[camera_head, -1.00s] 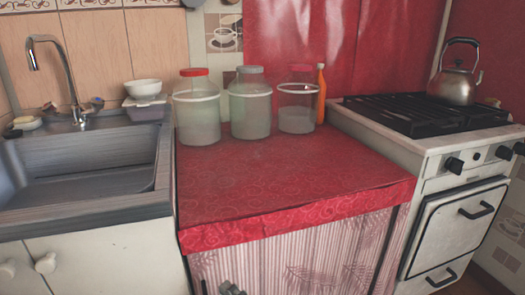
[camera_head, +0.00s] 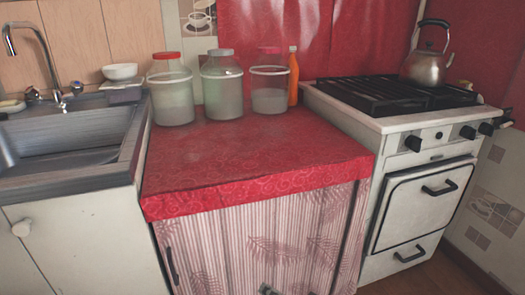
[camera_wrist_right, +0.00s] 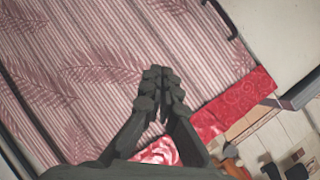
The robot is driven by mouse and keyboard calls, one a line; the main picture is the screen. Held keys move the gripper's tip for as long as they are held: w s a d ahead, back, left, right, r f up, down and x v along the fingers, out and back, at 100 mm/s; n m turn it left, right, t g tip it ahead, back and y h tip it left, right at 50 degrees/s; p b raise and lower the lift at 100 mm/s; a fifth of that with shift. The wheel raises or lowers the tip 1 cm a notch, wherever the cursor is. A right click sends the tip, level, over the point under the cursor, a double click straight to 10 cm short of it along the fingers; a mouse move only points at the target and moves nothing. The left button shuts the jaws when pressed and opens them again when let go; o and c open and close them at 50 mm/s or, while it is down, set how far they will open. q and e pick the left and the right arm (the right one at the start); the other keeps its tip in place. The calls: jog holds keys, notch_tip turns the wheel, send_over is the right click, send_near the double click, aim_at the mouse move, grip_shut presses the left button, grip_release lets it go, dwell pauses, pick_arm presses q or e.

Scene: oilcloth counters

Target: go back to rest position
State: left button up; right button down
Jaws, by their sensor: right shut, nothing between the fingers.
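My right gripper (camera_head: 272,290) barely shows at the bottom edge of the head view, in front of the striped curtain (camera_head: 255,235) below the red counter (camera_head: 255,150). In the right wrist view, my right gripper (camera_wrist_right: 161,80) is dark, with its fingertips together and nothing between them. The curtain with its leaf pattern (camera_wrist_right: 100,70) lies behind the fingers there. My left gripper is in neither view.
Several glass jars, one with a red lid (camera_head: 172,95), and an orange bottle (camera_head: 293,75) stand at the counter's back. A sink (camera_head: 65,140) is left. A stove (camera_head: 425,200) with a kettle (camera_head: 426,68) is right. The counter's front is clear.

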jog(key=s+d+f+n+g+h, duration=0.2)
jog(key=s+d+f+g+h, duration=0.25)
jog(key=s+d, duration=0.65)
jog(key=s+d+f+n+g+h, duration=0.3)
jog(key=s+d+f+h, duration=0.3)
jog(key=d, duration=0.9)
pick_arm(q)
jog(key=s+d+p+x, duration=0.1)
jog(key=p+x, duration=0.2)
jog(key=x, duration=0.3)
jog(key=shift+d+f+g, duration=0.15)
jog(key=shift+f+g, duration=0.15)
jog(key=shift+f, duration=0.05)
pick_arm(e)
jog(key=shift+y, duration=0.55)
jog(key=f, duration=0.5)
jog(key=shift+w+a, duration=0.25)
jog(key=shift+w, duration=0.1)
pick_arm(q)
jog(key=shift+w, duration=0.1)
